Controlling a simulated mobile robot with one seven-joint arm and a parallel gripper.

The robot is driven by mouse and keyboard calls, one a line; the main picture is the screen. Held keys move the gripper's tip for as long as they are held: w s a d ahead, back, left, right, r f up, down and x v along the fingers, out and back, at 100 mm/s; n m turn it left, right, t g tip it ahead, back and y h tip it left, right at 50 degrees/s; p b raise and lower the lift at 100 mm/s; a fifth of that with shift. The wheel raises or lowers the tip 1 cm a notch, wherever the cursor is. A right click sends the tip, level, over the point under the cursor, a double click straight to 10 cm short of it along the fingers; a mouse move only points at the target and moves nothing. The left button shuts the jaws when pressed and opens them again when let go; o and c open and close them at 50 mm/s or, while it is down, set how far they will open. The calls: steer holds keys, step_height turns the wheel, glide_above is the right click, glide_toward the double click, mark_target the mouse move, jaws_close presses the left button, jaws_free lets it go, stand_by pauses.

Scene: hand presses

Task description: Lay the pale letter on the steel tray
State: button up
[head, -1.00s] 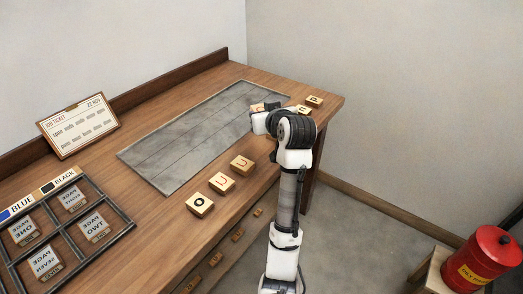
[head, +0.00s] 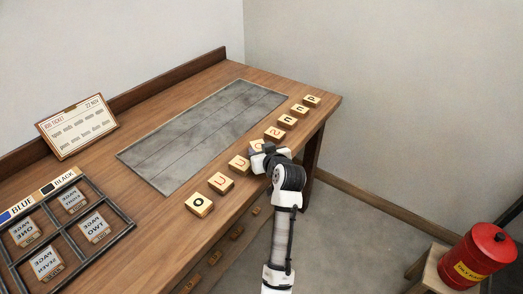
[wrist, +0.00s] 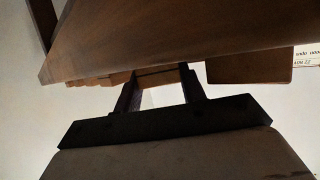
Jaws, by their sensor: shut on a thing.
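The letter block in my gripper (head: 264,157) has a pale orange mark on its wooden face, and I take it for the pale letter (head: 257,145). My gripper is shut on it, in the row of letter blocks along the bench's front edge, and hides part of it. In the wrist view my two dark fingers (wrist: 160,92) flank a dim piece; its letter face does not show. The steel tray (head: 195,135), which I take to be the long grey panel with seam lines, lies flat and bare on the bench behind the row.
Letter blocks stand close on both sides: a red-marked one (head: 239,164) nearer, another (head: 274,133) farther. A black O block (head: 199,205) ends the row. A metal-framed rack (head: 110,225) stands left, a ticket board (head: 78,126) behind it. A red can (head: 485,257) sits far right.

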steer(key=shift+f, duration=0.1)
steer(key=o, duration=0.7)
